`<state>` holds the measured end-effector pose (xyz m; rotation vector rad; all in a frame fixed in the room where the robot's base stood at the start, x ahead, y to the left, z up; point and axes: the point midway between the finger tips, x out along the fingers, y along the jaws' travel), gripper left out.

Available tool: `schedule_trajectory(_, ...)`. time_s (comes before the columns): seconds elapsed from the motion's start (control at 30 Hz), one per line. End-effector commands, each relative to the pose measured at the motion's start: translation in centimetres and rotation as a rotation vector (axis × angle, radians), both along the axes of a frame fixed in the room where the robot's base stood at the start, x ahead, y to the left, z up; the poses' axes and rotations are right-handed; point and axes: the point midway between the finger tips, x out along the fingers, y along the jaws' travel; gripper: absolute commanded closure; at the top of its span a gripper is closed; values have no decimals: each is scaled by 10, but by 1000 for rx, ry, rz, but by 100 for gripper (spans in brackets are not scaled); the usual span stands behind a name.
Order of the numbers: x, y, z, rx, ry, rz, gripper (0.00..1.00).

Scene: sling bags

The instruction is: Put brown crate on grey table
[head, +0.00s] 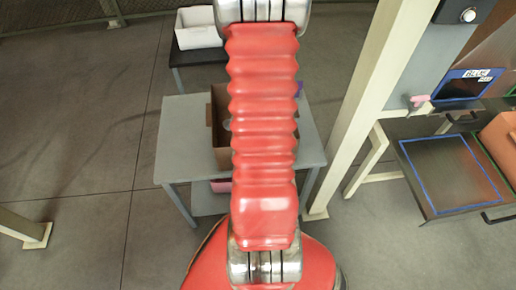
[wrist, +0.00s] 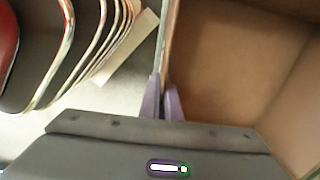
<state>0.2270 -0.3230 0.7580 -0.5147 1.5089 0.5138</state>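The brown crate (head: 221,103) is in the middle of the head view, within the outline of the grey table (head: 176,140), largely hidden behind my red arm. I cannot tell whether its base touches the tabletop. In the wrist view the open crate (wrist: 225,60) fills the right side, and the visible part of its inside is bare. My gripper (wrist: 161,82) has its two purple fingers close together, one on each side of the crate's wall edge. It looks shut on that wall. In the head view my arm hides most of the gripper.
A white crate (head: 198,28) stands on a dark table (head: 185,57) behind. A beige post (head: 365,95) rises right of the grey table. The left floor is open.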

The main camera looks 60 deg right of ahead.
Motion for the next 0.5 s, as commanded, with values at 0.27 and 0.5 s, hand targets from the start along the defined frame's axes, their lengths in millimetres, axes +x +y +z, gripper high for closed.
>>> schedule_trajectory(0.27,1,-1,0,-2,-1,1,100)
schedule_trajectory(0.5,0,0,-1,-1,-1,1,84)
